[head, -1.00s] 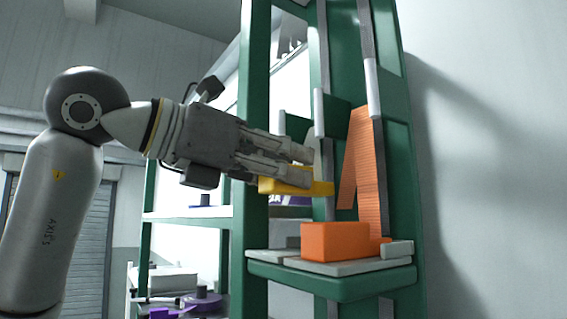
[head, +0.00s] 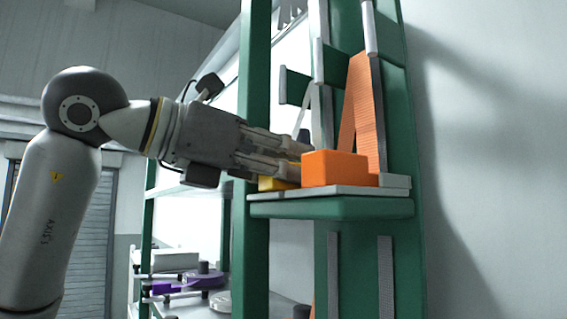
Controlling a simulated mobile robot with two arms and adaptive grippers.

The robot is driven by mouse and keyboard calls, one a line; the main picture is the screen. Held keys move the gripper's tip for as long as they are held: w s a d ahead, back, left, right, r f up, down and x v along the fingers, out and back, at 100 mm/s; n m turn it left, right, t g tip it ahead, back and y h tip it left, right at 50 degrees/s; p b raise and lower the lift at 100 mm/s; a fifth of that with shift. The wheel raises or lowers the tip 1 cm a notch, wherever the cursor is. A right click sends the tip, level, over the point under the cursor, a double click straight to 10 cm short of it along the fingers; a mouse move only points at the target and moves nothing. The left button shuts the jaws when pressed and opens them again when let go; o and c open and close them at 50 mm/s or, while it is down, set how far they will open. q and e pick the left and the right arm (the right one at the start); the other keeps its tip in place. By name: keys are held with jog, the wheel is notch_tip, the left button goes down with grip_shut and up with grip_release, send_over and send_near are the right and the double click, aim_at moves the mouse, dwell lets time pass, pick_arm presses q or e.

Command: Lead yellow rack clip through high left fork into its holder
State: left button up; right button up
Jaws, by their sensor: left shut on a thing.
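My left gripper (head: 300,160) is shut on the yellow clip (head: 274,184). The clip is low, at about the level of the green shelf's grey top, left of the orange block (head: 335,169). The gripper's fingertips and the clip's right end are partly hidden behind that block. I cannot tell whether the clip touches the shelf or sits in a holder. A grey upright with a pale fork (head: 318,62) rises behind, on the left side of the rack. My right gripper is not in view.
An orange ribbed strap (head: 368,115) hangs in a fold on the right of the rack. Green rack posts (head: 254,100) stand close beside my left arm. The grey plate (head: 318,192) lies on the shelf. Purple items (head: 175,288) are on lower shelves behind.

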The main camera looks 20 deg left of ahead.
pick_arm(q)
jog(key=o, duration=1.1)
jog(key=shift+s+d+r, duration=0.1)
jog(key=shift+d, duration=0.05)
jog(key=v, duration=1.2)
